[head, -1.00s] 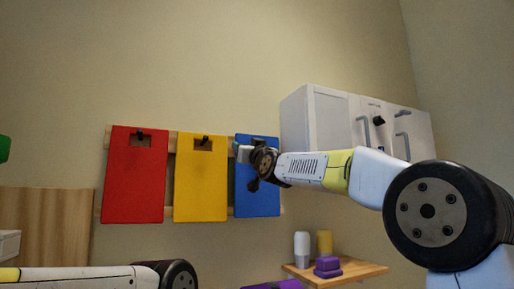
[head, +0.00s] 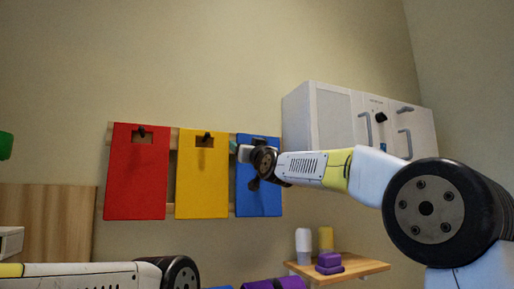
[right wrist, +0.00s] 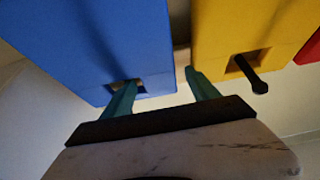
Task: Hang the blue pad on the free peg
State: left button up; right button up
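The blue pad (head: 260,195) hangs upright against the wall rack, right of the yellow pad (head: 202,180) and red pad (head: 138,180). My right gripper (head: 240,150) is at its upper left part. In the right wrist view the two teal fingers (right wrist: 160,84) stand apart, one by the slot of the blue pad (right wrist: 100,45), the other beyond its edge in the gap beside the yellow pad (right wrist: 235,25). Dark pegs show in the yellow and red slots. Whether a peg is through the blue slot is hard to tell. My left gripper is out of view.
A white cabinet (head: 335,120) is on the wall right of the blue pad, close behind my right arm. Below, a small wooden shelf (head: 360,269) holds bottles and purple blocks (head: 328,264). A wooden panel (head: 60,220) stands at the lower left.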

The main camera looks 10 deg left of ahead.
jog(key=shift+d, duration=0.1)
jog(key=s+d+f+m+g+h, duration=0.1)
jog(key=s+d+f+g+h, duration=0.1)
jog(key=s+d+f, duration=0.45)
jog(key=s+d+f+m+g+h, duration=0.1)
jog(key=s+d+f+g+h, duration=0.15)
jog(key=d+f, duration=0.7)
jog(key=s+d+f+m+g+h, duration=0.1)
jog(key=s+d+f+h, duration=0.2)
jog(key=s+d+f, duration=0.35)
jog(key=s+d+f+m+g+h, duration=0.1)
jog(key=s+d+f+g, duration=0.2)
jog(key=s+d+f, duration=0.3)
jog(key=s+d+f+m+g+h, duration=0.2)
jog(key=s+d+f+g, duration=0.2)
jog(key=s+f, duration=0.8)
notch_tip(320, 180, down, 6)
jog(key=shift+s+d+r, duration=0.1)
jog(key=shift+s+d, duration=0.25)
jog(key=shift+d, duration=0.6)
